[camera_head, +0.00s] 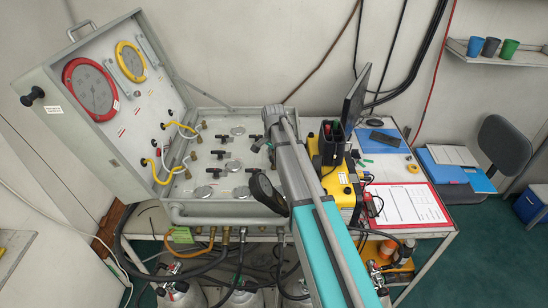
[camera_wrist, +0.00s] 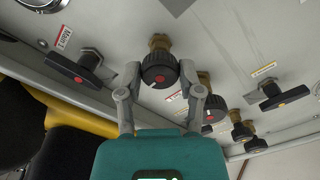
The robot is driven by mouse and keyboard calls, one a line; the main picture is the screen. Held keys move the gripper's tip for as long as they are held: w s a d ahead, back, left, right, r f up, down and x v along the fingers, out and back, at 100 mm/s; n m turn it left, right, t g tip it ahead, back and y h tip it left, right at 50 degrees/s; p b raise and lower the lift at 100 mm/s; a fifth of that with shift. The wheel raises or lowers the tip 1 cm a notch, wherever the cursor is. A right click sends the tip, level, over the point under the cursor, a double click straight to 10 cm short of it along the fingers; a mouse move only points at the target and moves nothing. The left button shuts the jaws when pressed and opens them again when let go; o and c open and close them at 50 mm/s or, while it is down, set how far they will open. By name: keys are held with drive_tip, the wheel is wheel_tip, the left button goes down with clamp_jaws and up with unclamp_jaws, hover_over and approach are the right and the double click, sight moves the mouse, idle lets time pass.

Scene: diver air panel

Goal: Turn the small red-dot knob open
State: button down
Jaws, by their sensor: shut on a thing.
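The small round black knob with a red dot (camera_wrist: 159,70) sits on a brass fitting on the grey panel (camera_wrist: 225,45), near the top middle of the wrist view. My gripper (camera_wrist: 160,75) has one finger on each side of this knob and is shut on it. The knob's face and red dot show between the fingertips. In the head view my arm covers this part of the open panel case (camera_head: 205,195), and the knob and fingertips cannot be made out there.
Black T-handles with red dots stand left (camera_wrist: 80,68) and right (camera_wrist: 280,93) of the gripper. Another round knob (camera_wrist: 210,110) is close behind the right finger. A yellow case (camera_head: 338,180) and a red clipboard (camera_head: 407,203) lie right of the panel.

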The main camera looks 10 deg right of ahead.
drive_tip(key=n, duration=0.6)
drive_tip(key=shift+n, duration=0.4)
drive_tip(key=n, duration=0.6)
drive_tip(key=shift+n, duration=0.4)
drive_tip(key=shift+c, duration=1.3)
unclamp_jaws()
drive_tip(key=shift+m, duration=0.3)
